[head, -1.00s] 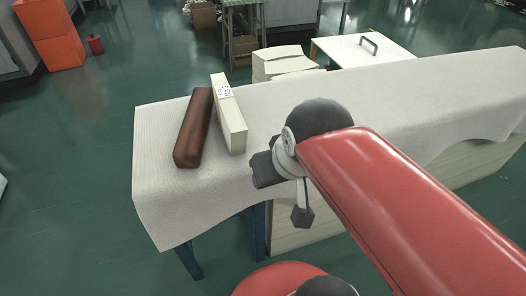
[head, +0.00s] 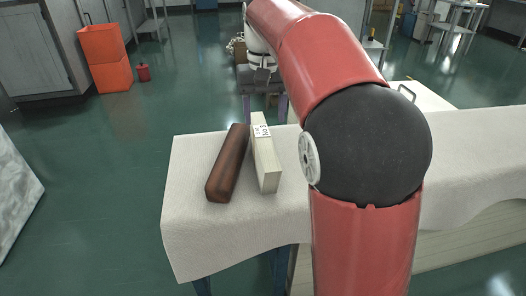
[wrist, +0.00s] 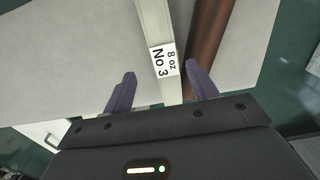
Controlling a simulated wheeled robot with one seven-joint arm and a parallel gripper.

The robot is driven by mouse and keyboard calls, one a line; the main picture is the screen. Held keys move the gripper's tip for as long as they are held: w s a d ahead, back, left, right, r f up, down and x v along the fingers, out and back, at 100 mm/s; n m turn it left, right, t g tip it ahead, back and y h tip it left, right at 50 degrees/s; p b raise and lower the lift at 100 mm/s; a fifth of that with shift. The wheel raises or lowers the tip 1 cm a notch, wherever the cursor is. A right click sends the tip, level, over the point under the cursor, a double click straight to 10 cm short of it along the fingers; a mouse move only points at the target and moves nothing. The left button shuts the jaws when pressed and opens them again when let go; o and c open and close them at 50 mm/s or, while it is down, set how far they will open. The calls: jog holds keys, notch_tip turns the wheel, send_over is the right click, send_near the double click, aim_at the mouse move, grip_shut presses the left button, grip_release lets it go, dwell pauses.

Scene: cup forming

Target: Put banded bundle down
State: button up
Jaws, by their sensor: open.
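The banded bundle is a long cream block (head: 266,170) with a white label reading "8 oz No 3". It lies on the cloth-covered table (head: 195,240), next to a brown bar. It also shows in the wrist view (wrist: 158,22), running between my finger tips. My gripper (head: 265,108) is open, its purple fingers pointing down near the bundle's far, labelled end. In the wrist view my gripper (wrist: 161,72) has one finger on each side of the bundle, apart from it at left. The exact height above the bundle is hard to tell.
The brown bar (head: 228,165) lies close along the bundle's left side in the head view; in the wrist view it (wrist: 205,40) is near my right finger. Cloth left of the bar is clear.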

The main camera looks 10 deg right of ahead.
aim_at(263, 131)
jog(key=f, duration=0.3)
jog(key=f+b, duration=0.1)
jog(key=f, duration=0.2)
jog(key=shift+a+f, duration=0.2)
jog(key=shift+f, duration=0.15)
grip_shut()
